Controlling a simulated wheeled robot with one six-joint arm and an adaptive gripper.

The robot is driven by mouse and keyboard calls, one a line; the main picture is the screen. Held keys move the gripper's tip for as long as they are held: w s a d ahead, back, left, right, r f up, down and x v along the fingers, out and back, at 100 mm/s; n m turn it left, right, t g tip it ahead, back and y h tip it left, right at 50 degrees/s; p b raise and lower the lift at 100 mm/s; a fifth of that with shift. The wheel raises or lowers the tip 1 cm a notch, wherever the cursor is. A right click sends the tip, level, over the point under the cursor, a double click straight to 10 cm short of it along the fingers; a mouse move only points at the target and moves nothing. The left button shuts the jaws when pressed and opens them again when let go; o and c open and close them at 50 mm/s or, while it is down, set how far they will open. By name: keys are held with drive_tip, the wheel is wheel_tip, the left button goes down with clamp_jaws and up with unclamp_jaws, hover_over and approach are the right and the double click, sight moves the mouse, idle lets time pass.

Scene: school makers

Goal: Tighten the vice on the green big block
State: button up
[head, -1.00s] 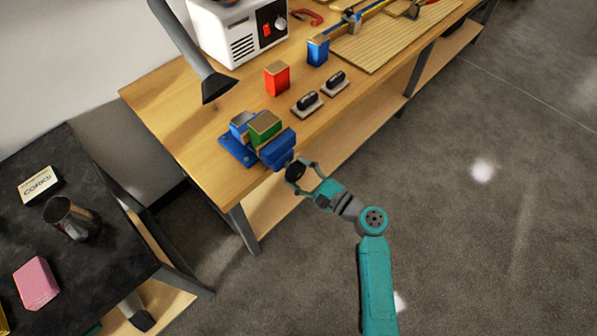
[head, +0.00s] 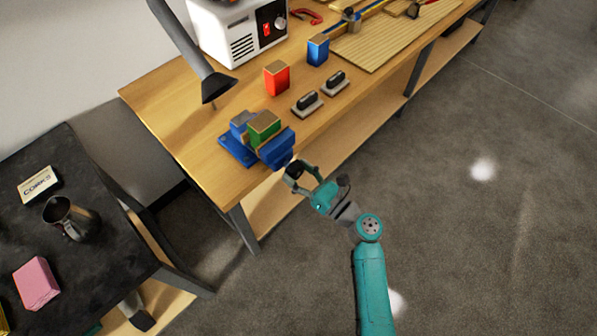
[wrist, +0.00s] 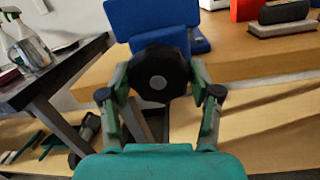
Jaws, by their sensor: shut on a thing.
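The blue vice (head: 238,150) is fixed at the near left corner of the wooden workbench. The green big block (head: 264,128), with a wood-coloured top, stands between its jaws. My gripper (head: 296,172) is at the front of the vice, over the bench edge. In the wrist view my gripper (wrist: 158,90) has its fingers on both sides of the round black vice knob (wrist: 158,82), shut on it. The vice's blue front jaw (wrist: 150,18) shows just beyond the knob. The green block is hidden in the wrist view.
A red block (head: 276,78), a blue block (head: 318,50) and two black-handled tools (head: 307,102) stand on the workbench (head: 205,150). A grey hood arm (head: 190,50) hangs over it. A dark table (head: 95,265) with a metal jug (head: 70,217) stands at left. The floor at right is clear.

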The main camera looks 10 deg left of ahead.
drive_tip(key=shift+s+f+m, duration=0.1)
drive_tip(key=shift+m, duration=1.2)
drive_tip(key=o, duration=1.1)
drive_tip(key=shift+o, duration=0.2)
drive_tip(key=v, duration=1.2)
